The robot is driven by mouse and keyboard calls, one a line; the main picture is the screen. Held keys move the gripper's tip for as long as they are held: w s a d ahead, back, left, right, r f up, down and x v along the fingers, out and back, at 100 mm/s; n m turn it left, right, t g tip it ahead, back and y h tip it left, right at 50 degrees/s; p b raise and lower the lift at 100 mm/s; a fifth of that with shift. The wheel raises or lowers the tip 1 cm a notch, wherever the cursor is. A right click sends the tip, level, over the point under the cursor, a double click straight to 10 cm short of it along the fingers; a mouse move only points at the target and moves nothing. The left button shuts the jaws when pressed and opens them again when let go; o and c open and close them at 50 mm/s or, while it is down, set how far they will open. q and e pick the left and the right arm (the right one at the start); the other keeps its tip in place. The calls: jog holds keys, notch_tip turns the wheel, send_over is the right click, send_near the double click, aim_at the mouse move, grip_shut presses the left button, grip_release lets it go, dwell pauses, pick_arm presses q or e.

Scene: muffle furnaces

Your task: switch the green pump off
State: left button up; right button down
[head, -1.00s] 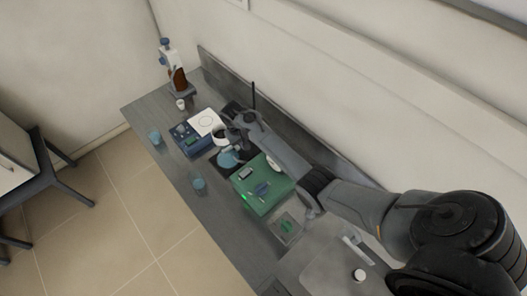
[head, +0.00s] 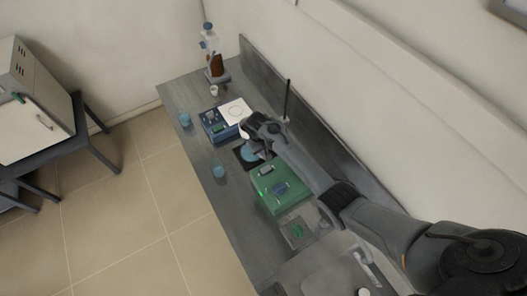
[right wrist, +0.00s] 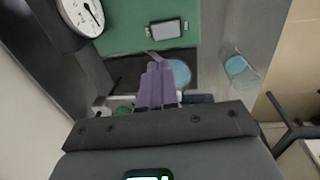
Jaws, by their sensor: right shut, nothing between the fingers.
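The green pump (head: 290,199) is a flat green box on the bench, with a small panel on top. A green light glows at its near left corner in the head view. My right gripper (head: 247,136) is beyond the pump, toward the back of the bench; its fingertips are hard to make out there. In the right wrist view, its purple fingers (right wrist: 157,90) are together and empty, with the pump's green top (right wrist: 125,35) past them. A grey-framed panel (right wrist: 166,30) and a round dial gauge (right wrist: 82,14) show there. I cannot make out the switch clearly. My left gripper is not in view.
A blue device (head: 215,130) with a white top, a bottle on a stand (head: 213,62) and blue beakers (head: 218,171) stand along the bench. A thin dark rod (head: 288,100) rises near the back wall. A sink (head: 325,272) lies at the near end.

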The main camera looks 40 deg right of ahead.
notch_tip(320, 180, down, 4)
jog(key=b, duration=0.8)
send_over(268, 166)
jog(key=a, duration=0.1)
notch_tip(268, 166, down, 5)
jog(key=shift+f, duration=0.15)
jog(key=shift+d+f+b, duration=0.15)
jog(key=shift+f+b, duration=0.9)
